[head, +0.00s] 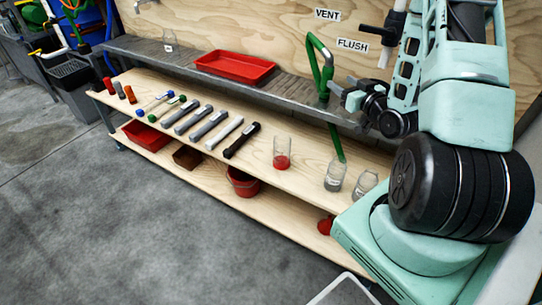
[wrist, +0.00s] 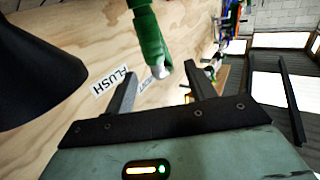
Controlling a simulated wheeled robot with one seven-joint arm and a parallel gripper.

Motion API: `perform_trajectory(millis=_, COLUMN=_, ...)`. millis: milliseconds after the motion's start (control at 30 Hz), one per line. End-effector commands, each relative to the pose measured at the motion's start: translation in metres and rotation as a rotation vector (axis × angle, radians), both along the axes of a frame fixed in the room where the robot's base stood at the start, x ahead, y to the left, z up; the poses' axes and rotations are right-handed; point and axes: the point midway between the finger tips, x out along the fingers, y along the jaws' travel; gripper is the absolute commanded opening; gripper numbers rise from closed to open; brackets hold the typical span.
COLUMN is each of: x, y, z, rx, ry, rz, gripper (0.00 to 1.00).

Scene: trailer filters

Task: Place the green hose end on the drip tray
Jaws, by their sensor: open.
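The green hose (head: 319,62) arches down in front of the plywood wall, near the right part of the grey metal ledge. In the wrist view the green hose end (wrist: 152,40) has a pale grey tip that shows between my fingers. My gripper (head: 341,91) is open close to the right of the hose in the head view. In the wrist view my gripper (wrist: 161,70) has a finger on each side of the tip; I cannot tell whether either touches it. A shallow red tray (head: 250,68), likely the drip tray, lies empty on the ledge to the left.
A wooden shelf (head: 135,78) below holds several filter tubes, brushes and glass jars (head: 282,153). A clear jar (head: 169,40) stands left of the tray. The ledge (head: 292,83) is bare between tray and hose.

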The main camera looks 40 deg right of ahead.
Motion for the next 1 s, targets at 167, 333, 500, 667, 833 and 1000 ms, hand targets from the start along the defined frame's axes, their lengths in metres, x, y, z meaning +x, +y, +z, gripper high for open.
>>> perform_trajectory(millis=167, x=0.048, y=0.057, z=0.002, rx=-0.014, ry=0.163, rz=0.106, gripper=0.55)
perform_trajectory(millis=333, x=0.080, y=0.135, z=0.002, rx=-0.031, ry=0.379, rz=0.214, gripper=0.55)
perform_trajectory(millis=500, x=0.080, y=0.219, z=0.005, rx=-0.053, ry=0.594, rz=0.315, gripper=0.55)
perform_trajectory(millis=667, x=0.052, y=0.298, z=0.012, rx=-0.085, ry=0.797, rz=0.409, gripper=0.55)
perform_trajectory(millis=833, x=-0.007, y=0.372, z=0.023, rx=-0.134, ry=1.015, rz=0.508, gripper=0.55)
perform_trajectory(millis=1000, x=-0.090, y=0.426, z=0.039, rx=-0.208, ry=1.233, rz=0.605, gripper=0.55)
